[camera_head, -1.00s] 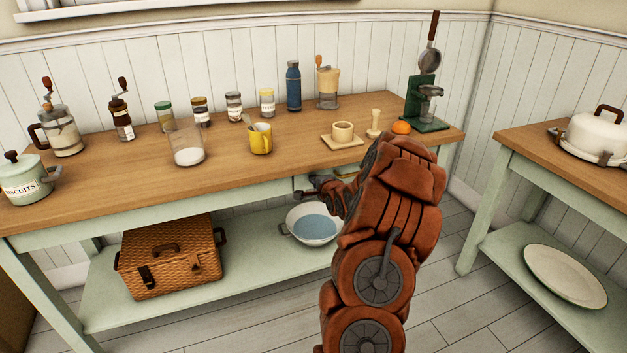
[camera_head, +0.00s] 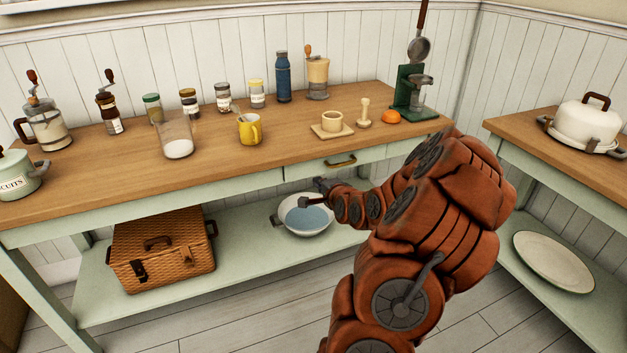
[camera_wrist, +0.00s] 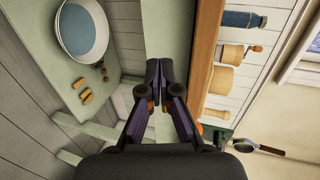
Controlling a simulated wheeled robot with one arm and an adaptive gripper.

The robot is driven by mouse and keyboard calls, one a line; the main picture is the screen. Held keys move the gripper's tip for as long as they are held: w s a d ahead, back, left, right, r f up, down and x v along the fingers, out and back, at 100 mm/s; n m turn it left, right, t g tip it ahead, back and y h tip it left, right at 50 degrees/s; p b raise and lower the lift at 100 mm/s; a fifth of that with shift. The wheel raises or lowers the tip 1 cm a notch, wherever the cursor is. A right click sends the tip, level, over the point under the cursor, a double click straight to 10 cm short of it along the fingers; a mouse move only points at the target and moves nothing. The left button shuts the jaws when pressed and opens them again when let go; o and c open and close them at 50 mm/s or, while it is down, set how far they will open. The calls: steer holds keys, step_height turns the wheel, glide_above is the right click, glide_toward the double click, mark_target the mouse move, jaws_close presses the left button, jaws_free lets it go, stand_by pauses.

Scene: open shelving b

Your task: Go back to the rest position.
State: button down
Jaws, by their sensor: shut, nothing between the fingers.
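My gripper (camera_head: 312,194) is in front of the table's front edge, near the drawer and above the lower shelf. Its fingers are shut with nothing between them. In the wrist view the shut fingers (camera_wrist: 159,84) point along the table front, with the tabletop edge to their right and the lower shelf to their left. My arm reaches in from the lower right and hides part of the table's right end.
The wooden tabletop (camera_head: 222,170) holds jars, a yellow mug (camera_head: 250,130), an orange (camera_head: 390,117) and a green press (camera_head: 408,90). Below, a wicker basket (camera_head: 160,250) and a white bowl (camera_head: 305,217) sit on the shelf. A second table (camera_head: 508,127) stands right.

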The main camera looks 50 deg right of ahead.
steer(key=shift+v, duration=1.3)
steer(key=shift+w, duration=0.1)
steer(key=s+a+f+n+g+y, duration=0.1)
steer(key=a+n+g+y, duration=0.2)
steer(key=a+n, duration=0.55)
steer(key=s+a+f+n+g+y, duration=0.1)
steer(key=a+f+n+g+y, duration=0.2)
steer(key=a, duration=1.1)
steer(key=s+a+r+n+g, duration=0.35)
steer(key=s+a, duration=0.25)
steer(key=s, duration=0.3)
steer(key=s+a+r+n+g, duration=0.2)
steer(key=s+a+n+g, duration=0.15)
steer(key=s+a, duration=0.4)
steer(key=s+a+r+n+g, duration=0.25)
steer(key=s+a+n, duration=0.2)
steer(key=s, duration=0.55)
step_height(320, 180, up, 20)
steer(key=p, duration=1.8)
steer(key=shift+s+a+p, duration=0.3)
steer(key=shift+a+p, duration=0.05)
